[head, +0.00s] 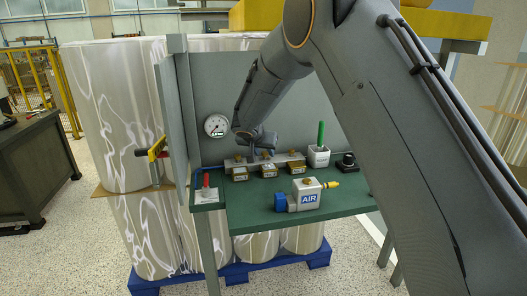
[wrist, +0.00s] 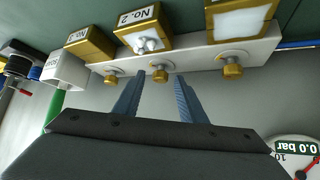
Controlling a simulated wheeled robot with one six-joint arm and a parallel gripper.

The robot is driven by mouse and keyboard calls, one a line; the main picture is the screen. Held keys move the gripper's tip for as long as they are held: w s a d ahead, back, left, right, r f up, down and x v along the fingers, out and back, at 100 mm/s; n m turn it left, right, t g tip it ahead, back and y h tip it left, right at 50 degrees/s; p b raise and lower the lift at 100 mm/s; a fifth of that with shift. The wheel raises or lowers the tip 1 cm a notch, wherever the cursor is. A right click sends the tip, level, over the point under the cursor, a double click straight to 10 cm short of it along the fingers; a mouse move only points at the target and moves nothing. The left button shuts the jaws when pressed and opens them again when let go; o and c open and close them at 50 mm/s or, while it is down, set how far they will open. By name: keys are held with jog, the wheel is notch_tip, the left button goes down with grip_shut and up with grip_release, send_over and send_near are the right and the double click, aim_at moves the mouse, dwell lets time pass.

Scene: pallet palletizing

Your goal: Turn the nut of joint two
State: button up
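Three brass blocks hang on a pale bar (wrist: 200,60), each with a brass nut. The middle block (wrist: 140,30) reads "No. 2" in the wrist view, with a light screw-like fitting on its face. Its brass nut (wrist: 163,66) shows between and just beyond my fingertips; contact cannot be told. My gripper (wrist: 160,76) is open, with its two blue fingers apart. In the head view the same middle block (head: 268,171) sits on the green bench, and my wrist hangs just behind the bar, hiding my fingers.
Neighbouring nuts stand left (wrist: 112,76) and right (wrist: 232,70) of my fingers. A gauge (wrist: 305,155) reads 0.0 bar. An AIR valve (head: 308,196) with a blue end, a green-handled tool (head: 320,135) in a white holder and a red-handled item (head: 206,182) stand around.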

grip_shut()
jog(key=shift+b, duration=0.5)
